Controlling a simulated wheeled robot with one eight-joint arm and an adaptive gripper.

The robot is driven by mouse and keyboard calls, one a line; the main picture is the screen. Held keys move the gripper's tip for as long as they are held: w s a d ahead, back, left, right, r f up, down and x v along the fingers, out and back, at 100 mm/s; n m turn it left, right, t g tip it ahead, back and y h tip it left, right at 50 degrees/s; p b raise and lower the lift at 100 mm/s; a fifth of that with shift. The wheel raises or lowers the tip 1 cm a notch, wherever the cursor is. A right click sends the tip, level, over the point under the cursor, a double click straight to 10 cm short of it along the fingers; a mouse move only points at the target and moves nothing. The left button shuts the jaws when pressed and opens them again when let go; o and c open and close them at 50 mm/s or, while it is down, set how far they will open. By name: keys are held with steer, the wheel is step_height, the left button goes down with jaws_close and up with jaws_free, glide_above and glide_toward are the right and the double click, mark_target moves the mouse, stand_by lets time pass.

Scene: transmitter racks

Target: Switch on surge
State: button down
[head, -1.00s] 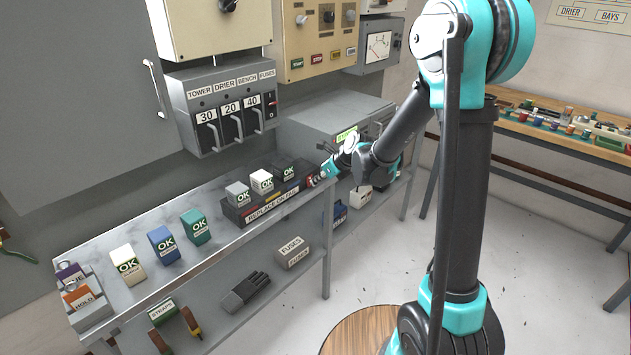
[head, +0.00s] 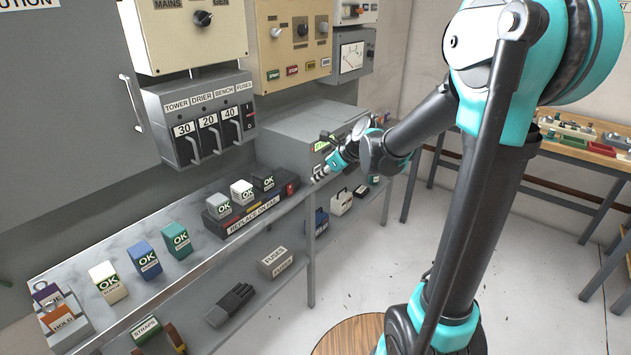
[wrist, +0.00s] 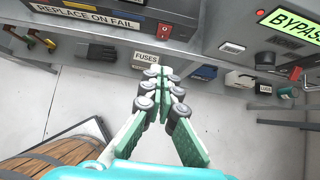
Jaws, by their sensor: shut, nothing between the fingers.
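A green "BYPASS" label (wrist: 292,22) and a small red lamp (wrist: 260,12) are further right. My gripper (wrist: 157,71) is shut and empty, its fingertips below and left of the red switch in the picture. In the head view my gripper (head: 318,177) is at the bench's front edge, just right of the black tray (head: 253,214). The switch cannot be clearly made out there.
OK-marked blocks stand in the tray and along the grey bench (head: 205,255). A fuse panel (head: 205,115) with several levers hangs above. A "FUSES" box (head: 275,262) and a black glove (head: 230,303) lie on the lower shelf.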

mark_target(290, 190)
stand_by(0.3)
steer(key=shift+s+d+f, duration=0.1)
steer(key=shift+d+f, duration=0.15)
steer(key=shift+f, duration=0.45)
steer(key=x, duration=0.8)
steer(key=a+r+x, duration=0.1)
steer(key=x, duration=0.3)
steer(key=shift+w+f, duration=0.1)
steer(key=shift+w, duration=0.25)
steer(key=shift+w+a, duration=0.35)
steer(key=shift+a, duration=0.1)
